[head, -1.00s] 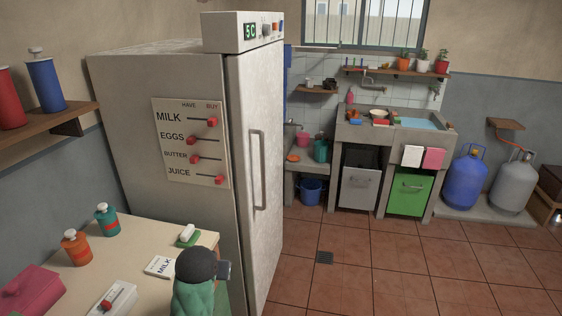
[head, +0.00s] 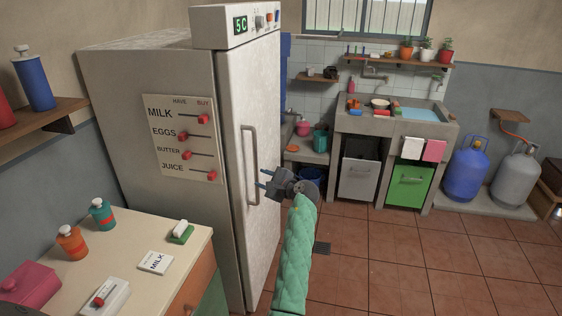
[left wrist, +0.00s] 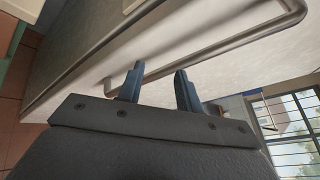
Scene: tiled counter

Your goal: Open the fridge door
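The fridge (head: 160,100) is a tall pale box, and its door (head: 262,90) is shut. A long vertical grey handle (head: 250,165) runs down the door. My left gripper (head: 264,179) is just right of the handle's lower part, its two blue fingers pointing at it. In the left wrist view the fingers (left wrist: 155,88) are spread apart with nothing between their tips. The handle (left wrist: 225,42) passes just beyond them there, and one fingertip appears close to it. I cannot tell whether they touch. My right gripper is not in view.
Sink cabinets (head: 385,165) and two gas cylinders (head: 465,170) stand at the back right.

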